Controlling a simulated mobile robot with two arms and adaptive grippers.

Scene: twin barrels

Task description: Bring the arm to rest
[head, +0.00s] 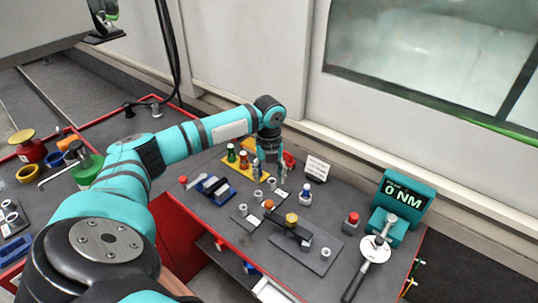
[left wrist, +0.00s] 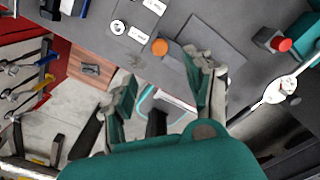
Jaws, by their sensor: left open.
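My left arm (head: 200,135) reaches in from the left over the workbench. Its gripper (head: 268,170) points down above the bench, near a yellow tray with small bottles. In the left wrist view the same gripper (left wrist: 168,82) has its two fingers wide apart, with nothing between them. Beyond the fingers are the bench edge and the floor. An orange-topped part (left wrist: 160,47) lies on the bench past the fingertips, apart from them. My right gripper is not in view.
The bench holds a teal torque display (head: 402,198) reading 0 NM, a wrench with a round dial (head: 375,248), a red button (head: 351,219), a white sign (head: 317,167) and a grey plate (head: 312,252) with small parts. A wall and window stand behind.

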